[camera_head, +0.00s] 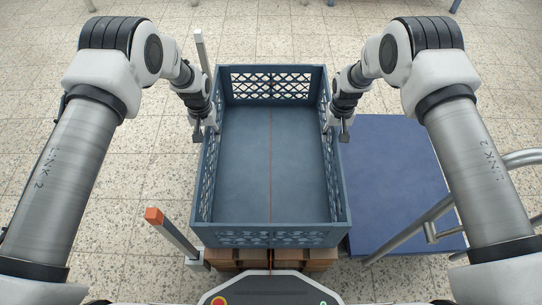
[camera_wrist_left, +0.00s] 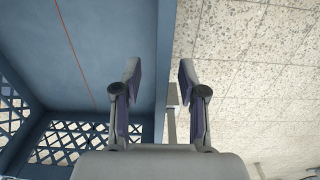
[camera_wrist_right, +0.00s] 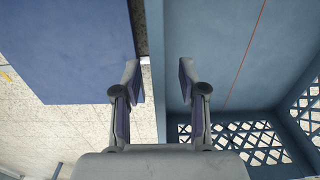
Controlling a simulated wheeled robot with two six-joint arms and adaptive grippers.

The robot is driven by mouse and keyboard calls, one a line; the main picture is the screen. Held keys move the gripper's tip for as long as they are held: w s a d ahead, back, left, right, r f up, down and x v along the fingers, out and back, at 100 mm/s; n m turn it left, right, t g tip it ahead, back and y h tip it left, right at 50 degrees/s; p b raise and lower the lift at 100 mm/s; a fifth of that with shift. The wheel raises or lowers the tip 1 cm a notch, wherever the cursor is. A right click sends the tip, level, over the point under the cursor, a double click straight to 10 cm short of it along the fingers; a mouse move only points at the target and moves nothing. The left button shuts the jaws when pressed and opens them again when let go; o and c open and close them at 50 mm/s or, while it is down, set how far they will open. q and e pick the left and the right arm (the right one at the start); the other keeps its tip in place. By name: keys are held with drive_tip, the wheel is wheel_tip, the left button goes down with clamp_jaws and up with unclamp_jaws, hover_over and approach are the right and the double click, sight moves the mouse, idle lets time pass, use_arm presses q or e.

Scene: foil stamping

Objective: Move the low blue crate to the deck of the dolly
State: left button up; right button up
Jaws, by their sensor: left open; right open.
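The blue crate (camera_head: 240,228), low with lattice walls and empty, stands in the middle on a brown wooden support. The dolly's flat blue deck (camera_head: 392,165) lies just right of it, lower than the crate's rim. My left gripper (camera_head: 205,133) is open at the crate's left wall; in the left wrist view its fingers (camera_wrist_left: 160,72) lie either side of the wall's rim. My right gripper (camera_head: 337,132) is open at the right wall; in the right wrist view its fingers (camera_wrist_right: 160,72) lie either side of that rim. The deck also shows there (camera_wrist_right: 70,50), beside the crate.
The dolly's grey tubular handle (camera_head: 430,225) rises at the deck's right. An orange-tipped post (camera_head: 172,233) stands front left of the crate, and a grey post (camera_head: 201,50) back left. The brown support (camera_head: 310,257) shows under the crate's near edge.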

use_arm(q)
drive_tip(key=shift+f, duration=0.35)
use_arm(e)
drive_tip(key=shift+f, duration=0.35)
use_arm(q)
clamp_jaws()
use_arm(e)
clamp_jaws()
use_arm(q)
drive_tip(key=shift+r, duration=0.15)
use_arm(e)
drive_tip(key=shift+r, duration=0.15)
